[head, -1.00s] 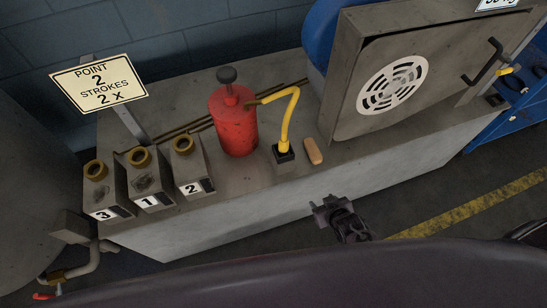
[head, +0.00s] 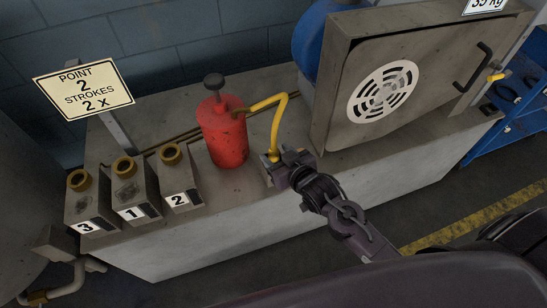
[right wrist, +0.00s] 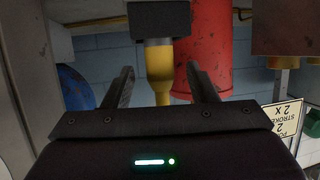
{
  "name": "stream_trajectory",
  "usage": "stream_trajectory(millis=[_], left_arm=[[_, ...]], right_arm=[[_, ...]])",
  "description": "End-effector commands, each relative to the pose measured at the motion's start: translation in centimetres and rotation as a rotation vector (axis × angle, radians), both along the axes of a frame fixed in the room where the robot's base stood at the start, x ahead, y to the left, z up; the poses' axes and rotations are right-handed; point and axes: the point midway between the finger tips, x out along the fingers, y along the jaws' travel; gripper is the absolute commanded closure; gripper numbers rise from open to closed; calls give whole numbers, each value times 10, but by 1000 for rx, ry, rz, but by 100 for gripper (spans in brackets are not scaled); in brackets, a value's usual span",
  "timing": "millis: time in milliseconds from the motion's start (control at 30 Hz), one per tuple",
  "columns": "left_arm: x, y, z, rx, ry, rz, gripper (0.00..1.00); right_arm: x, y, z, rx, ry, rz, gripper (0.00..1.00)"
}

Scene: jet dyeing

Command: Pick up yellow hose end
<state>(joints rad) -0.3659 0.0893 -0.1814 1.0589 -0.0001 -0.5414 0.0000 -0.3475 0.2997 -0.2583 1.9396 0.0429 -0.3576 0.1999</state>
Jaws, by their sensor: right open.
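The yellow hose (head: 278,118) arches from the red hand pump (head: 224,140) down to its end by a small dark holder on the bench. In the head view my right gripper (head: 277,160) is at that end and hides most of the holder. In the right wrist view the yellow hose end (right wrist: 158,58) stands between the two spread fingers of my right gripper (right wrist: 160,72), with gaps on both sides. The dark holder (right wrist: 160,19) shows at the top of that view. My left gripper is not in view.
Several numbered metal boxes with brass necks (head: 123,166) stand on the bench (head: 225,220) left of the pump. A sign (head: 83,90) rises behind them. A grey machine with a round white vent (head: 383,92) stands close on the right, and a blue cart (head: 515,105) is beyond.

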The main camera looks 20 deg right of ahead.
Motion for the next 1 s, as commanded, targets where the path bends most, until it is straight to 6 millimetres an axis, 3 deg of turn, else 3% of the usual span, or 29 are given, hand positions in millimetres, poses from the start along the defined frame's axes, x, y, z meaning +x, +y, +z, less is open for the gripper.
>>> stream_trajectory(millis=[133,400,800,1000], left_arm=[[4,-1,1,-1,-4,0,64],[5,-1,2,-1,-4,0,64],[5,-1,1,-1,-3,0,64],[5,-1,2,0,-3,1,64]], right_arm=[[16,4,-7,-1,0,1,48],[18,5,-8,-1,0,1,48],[18,5,-8,-1,0,1,99],[18,5,-7,0,-2,1,100]])
